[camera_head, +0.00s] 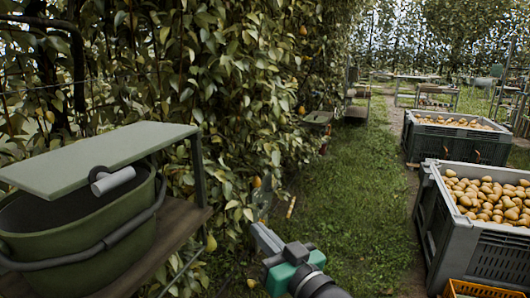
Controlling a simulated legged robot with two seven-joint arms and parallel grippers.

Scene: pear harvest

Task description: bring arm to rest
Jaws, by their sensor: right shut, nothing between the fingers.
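My right gripper (262,237) is low in the middle of the head view. Its arm comes in from the bottom edge, with a green and black wrist. The grey fingers are shut with no fruit between them. They point up and left toward the foot of the leafy pear hedge, over the grass edge. My left gripper is not in view.
A green bucket (80,237) with a dark handle stands on a brown wooden shelf (182,224) at left, under a pale green board (95,158). Pear crates (453,240) (457,143) stand at right. An orange crate (478,290) is at bottom right. Open grass (350,215) lies between.

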